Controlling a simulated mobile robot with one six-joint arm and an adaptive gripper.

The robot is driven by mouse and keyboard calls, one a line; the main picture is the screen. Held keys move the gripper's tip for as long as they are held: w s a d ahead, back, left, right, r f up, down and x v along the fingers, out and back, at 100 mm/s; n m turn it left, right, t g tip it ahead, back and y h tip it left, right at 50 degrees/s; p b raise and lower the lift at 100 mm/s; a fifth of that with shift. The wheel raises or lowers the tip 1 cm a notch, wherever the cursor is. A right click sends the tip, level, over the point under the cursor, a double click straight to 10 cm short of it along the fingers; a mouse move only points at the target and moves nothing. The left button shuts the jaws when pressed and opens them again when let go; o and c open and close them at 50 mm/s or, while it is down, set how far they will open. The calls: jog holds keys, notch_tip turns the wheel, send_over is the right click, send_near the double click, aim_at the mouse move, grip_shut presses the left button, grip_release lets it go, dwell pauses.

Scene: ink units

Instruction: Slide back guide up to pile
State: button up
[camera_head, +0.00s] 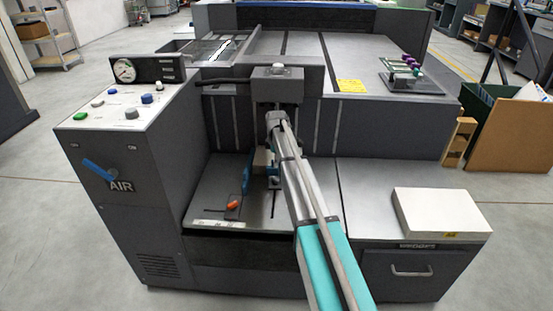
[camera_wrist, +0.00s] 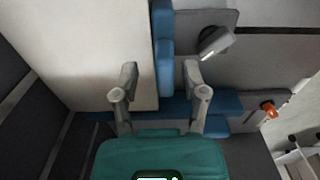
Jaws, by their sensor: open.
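In the wrist view a pale pile (camera_wrist: 95,50) fills the upper left. An upright blue guide strip (camera_wrist: 163,60) runs along its right edge, and a blue guide bar (camera_wrist: 220,103) crosses along its lower edge. I cannot tell which is the back guide, or whether either touches the pile. My gripper (camera_wrist: 160,75) is open, its fingers on either side of the upright strip, with nothing visibly held. In the head view the pile (camera_head: 262,159) and a blue guide (camera_head: 247,172) show left of my arm, which hides part of them.
An orange knob (camera_head: 233,205) stands on the grey feed table (camera_head: 207,200), and a grey block (camera_wrist: 215,41) sits on a plate right of the strip. The control cabinet (camera_head: 125,180) rises at left. A white stack (camera_head: 438,214) lies at right.

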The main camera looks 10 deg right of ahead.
jog(key=s+a, duration=0.1)
jog(key=s, duration=0.3)
jog(key=s+a, duration=0.2)
jog(key=s, duration=0.3)
jog(key=s+a, duration=0.1)
jog(key=s, duration=0.4)
jog(key=shift+s+a, duration=0.15)
jog(key=shift+a, duration=0.15)
notch_tip(320, 180, up, 14)
jog(key=p, duration=1.4)
jog(key=s+a+r+m+p, duration=0.1)
jog(key=s+r+m+p, duration=0.4)
jog(key=s+r+p, duration=0.2)
jog(key=shift+s+r+m, duration=0.2)
jog(key=shift+s+m, duration=0.2)
jog(key=shift+s, duration=0.6)
jog(key=shift+p, duration=0.3)
